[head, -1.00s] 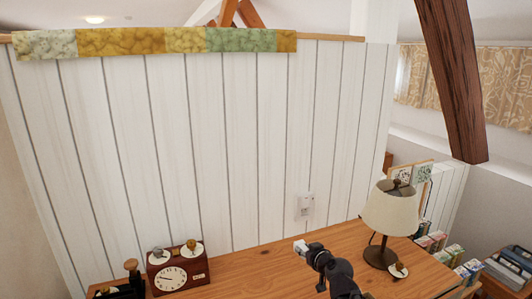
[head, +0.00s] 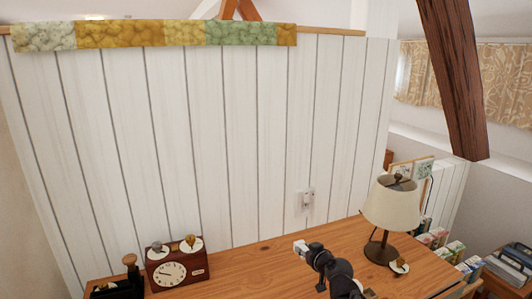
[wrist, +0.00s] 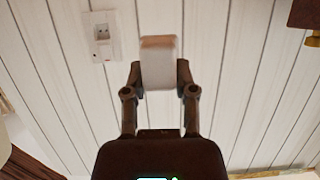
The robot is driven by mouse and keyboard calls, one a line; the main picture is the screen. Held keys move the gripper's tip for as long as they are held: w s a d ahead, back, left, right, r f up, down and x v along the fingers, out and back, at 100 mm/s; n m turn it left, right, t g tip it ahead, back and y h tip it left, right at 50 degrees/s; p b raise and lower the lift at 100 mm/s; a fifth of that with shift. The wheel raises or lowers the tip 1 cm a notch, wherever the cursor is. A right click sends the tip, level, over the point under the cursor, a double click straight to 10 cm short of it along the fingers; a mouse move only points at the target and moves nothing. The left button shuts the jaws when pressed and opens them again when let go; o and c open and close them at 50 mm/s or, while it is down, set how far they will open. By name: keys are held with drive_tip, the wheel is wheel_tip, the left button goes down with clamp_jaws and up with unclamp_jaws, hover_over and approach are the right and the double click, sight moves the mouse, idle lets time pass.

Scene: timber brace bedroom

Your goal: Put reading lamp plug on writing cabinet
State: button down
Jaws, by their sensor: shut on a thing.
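My gripper (wrist: 160,80) is shut on a white, block-shaped plug (wrist: 158,62). In the head view the plug (head: 300,247) shows at the tip of my gripper (head: 308,249), in front of the wall and over the wooden top of the writing cabinet (head: 245,265). I cannot tell its exact height above the top. The reading lamp (head: 392,203), with a cream shade and dark base, stands on the right of the top. A white wall outlet (head: 307,198) is behind; it also shows in the wrist view (wrist: 102,35), apart from the plug.
A brown clock (head: 176,264) with small round items on it stands at the left, beside a black object (head: 120,287). A small round item (head: 399,266) lies by the lamp base. Boxes or books (head: 445,250) are at the right. The middle top is clear.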

drive_tip(key=shift+f+b, duration=1.15)
drive_tip(key=shift+f, duration=0.05)
drive_tip(key=shift+c, duration=1.7)
unclamp_jaws()
drive_tip(key=shift+r, duration=0.15)
